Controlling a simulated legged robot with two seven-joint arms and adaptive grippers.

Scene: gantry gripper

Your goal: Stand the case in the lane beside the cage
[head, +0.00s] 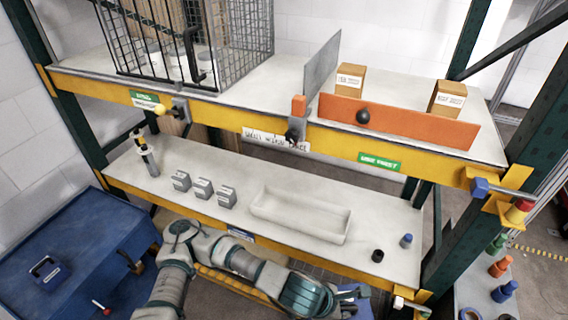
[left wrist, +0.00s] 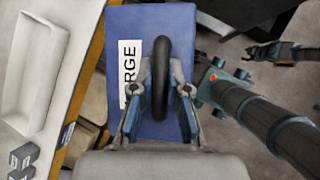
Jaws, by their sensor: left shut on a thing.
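A blue case (left wrist: 150,25) with a white label ending in "RGE" and a black loop handle (left wrist: 161,75) fills the middle of the left wrist view. My left gripper (left wrist: 160,100) is shut on the handle. In the head view the case (head: 362,303) shows only in part at the bottom edge, beside my left gripper (head: 335,302), below and in front of the lower shelf. The wire cage (head: 245,40) stands on the upper shelf. The lane (head: 275,85) is the bare strip between the cage and a grey upright divider (head: 321,70); no object shows in it.
An orange front board (head: 400,122) with a black knob and two cardboard boxes (head: 348,80) are right of the divider. The lower shelf holds a white tray (head: 300,222), several grey blocks (head: 203,188) and small bottles.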

